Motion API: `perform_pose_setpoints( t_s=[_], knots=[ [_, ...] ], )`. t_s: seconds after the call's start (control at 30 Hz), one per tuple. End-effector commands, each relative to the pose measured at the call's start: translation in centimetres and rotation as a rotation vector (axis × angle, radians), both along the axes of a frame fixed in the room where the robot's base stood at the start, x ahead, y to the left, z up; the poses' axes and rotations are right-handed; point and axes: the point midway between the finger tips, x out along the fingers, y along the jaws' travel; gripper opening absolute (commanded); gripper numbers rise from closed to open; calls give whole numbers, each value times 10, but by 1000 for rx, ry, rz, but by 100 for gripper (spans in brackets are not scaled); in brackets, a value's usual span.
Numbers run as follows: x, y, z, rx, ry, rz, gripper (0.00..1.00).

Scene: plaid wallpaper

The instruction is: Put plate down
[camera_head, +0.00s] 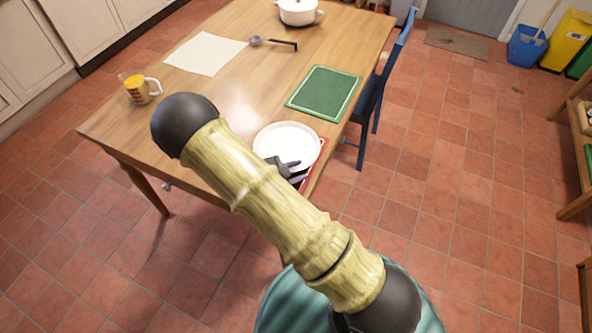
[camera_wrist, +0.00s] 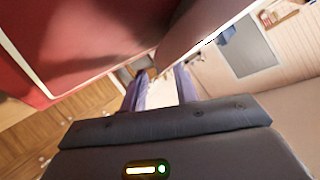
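A round white plate (camera_head: 287,140) is at the table's near right corner, over a red placemat (camera_head: 321,156) with a pale border. My gripper (camera_head: 298,168) is at the plate's near edge, its two dark fingers spread apart. In the wrist view the fingers (camera_wrist: 160,72) also stand apart, with a pale gap between them. A pale, pinkish surface (camera_wrist: 200,25), probably the plate, reaches close to the fingertips. The red placemat (camera_wrist: 85,35) fills the upper left there. Contact between fingers and plate cannot be made out.
The wooden table (camera_head: 240,105) also holds a green placemat (camera_head: 324,93), a white placemat (camera_head: 205,53), a ladle (camera_head: 272,42), a white pot (camera_head: 298,11) and a measuring jug (camera_head: 139,91). A blue chair (camera_head: 371,98) stands at the right side. The table's middle is clear.

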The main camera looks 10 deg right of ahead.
Motion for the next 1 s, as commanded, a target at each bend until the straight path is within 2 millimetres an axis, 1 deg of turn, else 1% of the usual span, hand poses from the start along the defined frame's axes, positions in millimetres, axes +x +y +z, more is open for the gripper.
perform_pose_setpoints(
  t_s=[0.13, 0.27, 0.37, 0.6, 0.8, 0.9, 1.0],
  knots=[
    [0, 1, 1, 0, 0, 0, 30],
    [-4, 9, 4, 2, 0, 3, 30],
    [-9, 20, 10, 3, -2, 2, 30],
    [-28, 59, 29, 3, -2, 4, 30],
    [-43, 86, 44, 3, -1, 0, 30],
    [-47, 94, 48, 1, -1, 1, 30],
    [-49, 98, 50, 1, 0, 0, 30]
  ],
)
